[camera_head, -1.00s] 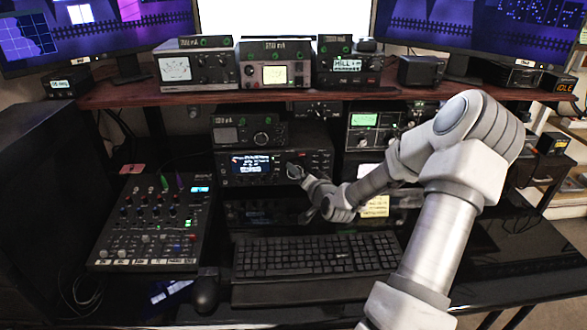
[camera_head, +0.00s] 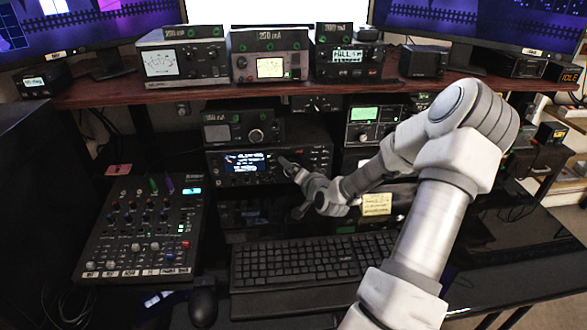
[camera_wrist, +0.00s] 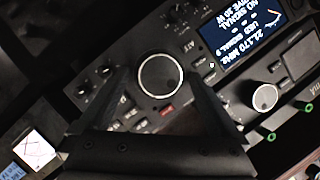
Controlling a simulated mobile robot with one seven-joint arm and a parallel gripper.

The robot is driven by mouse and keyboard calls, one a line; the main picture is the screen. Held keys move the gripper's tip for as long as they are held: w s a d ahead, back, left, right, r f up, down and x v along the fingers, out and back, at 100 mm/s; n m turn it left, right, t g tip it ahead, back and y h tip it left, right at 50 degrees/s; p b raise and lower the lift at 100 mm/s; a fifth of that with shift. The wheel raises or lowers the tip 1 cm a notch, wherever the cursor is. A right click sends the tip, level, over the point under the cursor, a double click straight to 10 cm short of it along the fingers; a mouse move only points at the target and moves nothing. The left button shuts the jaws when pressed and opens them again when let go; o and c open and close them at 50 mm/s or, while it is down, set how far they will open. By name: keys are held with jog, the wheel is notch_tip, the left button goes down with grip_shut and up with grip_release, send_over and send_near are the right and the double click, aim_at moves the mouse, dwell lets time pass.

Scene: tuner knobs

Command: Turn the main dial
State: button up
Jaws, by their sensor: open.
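The main dial (camera_wrist: 161,76) is a large round black knob with a pale ring, on the front of a black radio. The radio's lit display (camera_wrist: 240,35) shows beside it in the wrist view, appearing upside down. In the head view the radio (camera_head: 225,181) sits under the shelf, and my gripper (camera_head: 286,164) reaches its front and hides most of the dial. In the wrist view my gripper (camera_wrist: 158,82) is open, with one finger on each side of the dial. I cannot tell whether the fingers touch it.
A smaller knob (camera_wrist: 265,97) is on a neighbouring unit. A keyboard (camera_head: 315,260) lies below the radio, with a mouse (camera_head: 203,307) beside it. A mixer (camera_head: 140,230) stands at left. The wooden shelf (camera_head: 120,92) with meters is above.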

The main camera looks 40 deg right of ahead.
jog(key=c, duration=1.4)
jog(key=shift+w+a+r+n+g+h+b, duration=0.15)
jog(key=shift+n+g+h+b, duration=0.5)
jog(key=shift+n+b, duration=0.8)
jog(key=shift+a+f+n+g+h+b, duration=0.1)
jog(key=shift+n+g+h+b, duration=0.55)
jog(key=shift+n+b, duration=0.75)
jog(key=shift+w+a+r+n+g+h+b, duration=0.15)
jog(key=shift+n+g+h+b, duration=0.25)
jog(key=shift+n+h+b, duration=0.95)
jog(key=shift+s+y+b, duration=0.1)
jog(key=shift+y+b, duration=0.3)
jog(key=shift+y, duration=0.05)
